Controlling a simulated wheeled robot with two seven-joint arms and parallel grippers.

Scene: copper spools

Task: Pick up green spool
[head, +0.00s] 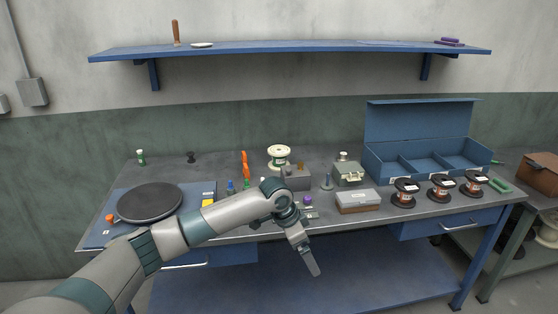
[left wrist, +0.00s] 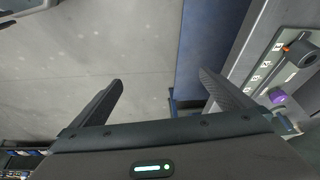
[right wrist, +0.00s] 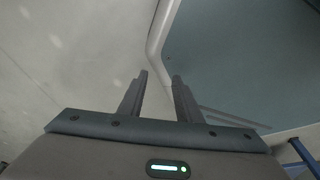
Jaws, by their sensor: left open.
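A spool with cream flanges and a green winding (head: 279,157) stands upright towards the back of the workbench, left of centre; I take it as the green spool. My left arm reaches in front of the bench, and its gripper (head: 312,264) points down in front of the bench edge, nearer than the spool and below it. In the left wrist view my left gripper (left wrist: 160,82) is open and empty, over bare floor. My right gripper (right wrist: 159,76) shows only in the right wrist view, its fingers apart with nothing between them. Neither wrist view shows the spool.
A grey box (head: 297,180) stands just in front of the green spool, with orange-handled tools (head: 245,163) to its left. A round dark turntable (head: 150,202) lies at left. Several copper spools (head: 404,193) stand at right before a blue compartment box (head: 421,136). A blue shelf (head: 300,47) hangs above.

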